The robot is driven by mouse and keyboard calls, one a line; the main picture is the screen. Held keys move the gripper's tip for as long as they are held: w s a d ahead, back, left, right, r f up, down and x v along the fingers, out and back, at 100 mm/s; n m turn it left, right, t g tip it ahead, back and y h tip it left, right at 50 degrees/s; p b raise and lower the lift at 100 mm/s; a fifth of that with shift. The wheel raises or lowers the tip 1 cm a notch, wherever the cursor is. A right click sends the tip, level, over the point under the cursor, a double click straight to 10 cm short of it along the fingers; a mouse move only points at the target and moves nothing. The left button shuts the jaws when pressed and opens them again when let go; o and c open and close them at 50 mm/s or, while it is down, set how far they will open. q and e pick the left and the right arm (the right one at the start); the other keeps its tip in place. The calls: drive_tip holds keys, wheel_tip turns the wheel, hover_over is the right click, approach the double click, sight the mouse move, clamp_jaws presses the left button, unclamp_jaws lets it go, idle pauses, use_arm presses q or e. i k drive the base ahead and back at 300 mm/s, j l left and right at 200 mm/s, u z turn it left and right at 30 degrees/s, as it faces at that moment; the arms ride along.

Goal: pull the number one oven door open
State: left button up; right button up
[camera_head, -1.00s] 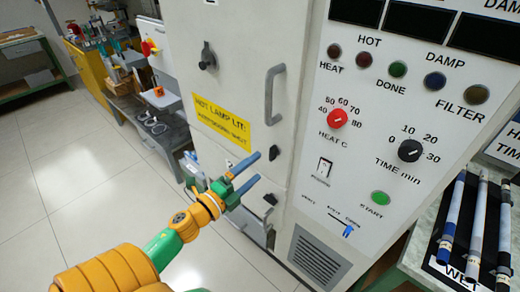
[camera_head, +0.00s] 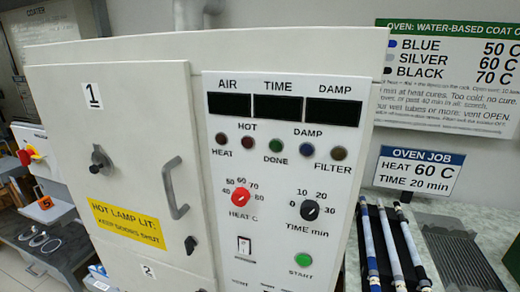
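The number one oven door (camera_head: 130,130) is the upper pale panel on the oven's left part, marked with a "1" label. It looks shut. Its grey bar handle (camera_head: 171,188) stands upright near the door's right edge. A dark round knob (camera_head: 100,160) is on the door's left side. A yellow sign (camera_head: 127,223) below reads "hot lamp lit: keep doors shut". A small dark latch (camera_head: 190,243) sits below the handle. Neither of my grippers shows in this view.
The control panel (camera_head: 275,180) is right of the door. Part of door number two (camera_head: 150,270) shows below. A tray with several rods (camera_head: 393,245) lies on the bench at the right, by the oven job sign (camera_head: 418,172). Floor shows at lower left.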

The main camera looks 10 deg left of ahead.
sight(141, 115)
drive_tip(key=u, duration=1.4)
